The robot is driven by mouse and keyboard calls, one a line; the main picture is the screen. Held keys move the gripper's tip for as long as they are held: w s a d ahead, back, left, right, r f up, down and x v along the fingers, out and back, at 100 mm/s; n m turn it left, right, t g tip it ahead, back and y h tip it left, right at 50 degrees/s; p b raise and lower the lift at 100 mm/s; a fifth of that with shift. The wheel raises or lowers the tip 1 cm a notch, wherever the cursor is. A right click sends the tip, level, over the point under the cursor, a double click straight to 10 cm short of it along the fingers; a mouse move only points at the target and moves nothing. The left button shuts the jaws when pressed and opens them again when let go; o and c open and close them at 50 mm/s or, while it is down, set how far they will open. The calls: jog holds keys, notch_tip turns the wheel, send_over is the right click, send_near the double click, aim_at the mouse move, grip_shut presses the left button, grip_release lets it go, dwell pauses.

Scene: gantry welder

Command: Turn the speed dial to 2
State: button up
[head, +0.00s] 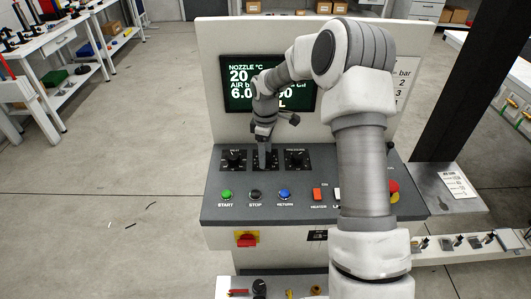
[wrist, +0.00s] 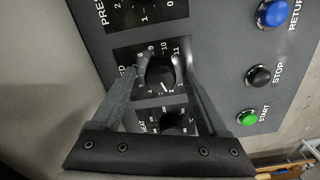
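The speed dial (wrist: 160,72) is a black round knob with a white pointer line on a black numbered plate, in the middle of the wrist view. Its label is partly hidden. The pointer faces the lower edge of the knob, near the 2; its exact reading is hard to tell. My gripper (wrist: 163,75) is open, with one finger on each side of the knob and gaps apparent between fingers and knob. In the head view my gripper (head: 265,158) points down over the middle dial of three and hides most of it.
The heat dial (head: 234,159) and pressure dial (head: 297,159) sit close on either side. Green start (head: 227,194), black stop (head: 256,194) and blue return (head: 285,194) buttons lie in front. A screen (head: 240,90) stands behind; a red emergency knob (head: 394,188) is at right.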

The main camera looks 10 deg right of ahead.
notch_tip(320, 180, up, 18)
jog(key=shift+f, duration=0.25)
dwell(0.4)
jog(key=shift+r, duration=0.1)
jog(key=s+r+m+t+h, duration=0.1)
jog(key=s+r+m, duration=0.2)
jog(key=s+r, duration=0.35)
jog(key=s+r+m+t, duration=0.2)
jog(key=s+r+m, duration=0.1)
jog(key=s, duration=0.6)
jog(key=s+f+m+t, duration=0.1)
jog(key=s+m, duration=0.2)
jog(key=s, duration=0.5)
jog(key=s+f+m+t+y, duration=0.1)
jog(key=s+m, duration=0.2)
jog(key=s, duration=0.6)
jog(key=shift+f+m+t, duration=0.3)
jog(key=shift+f, duration=0.1)
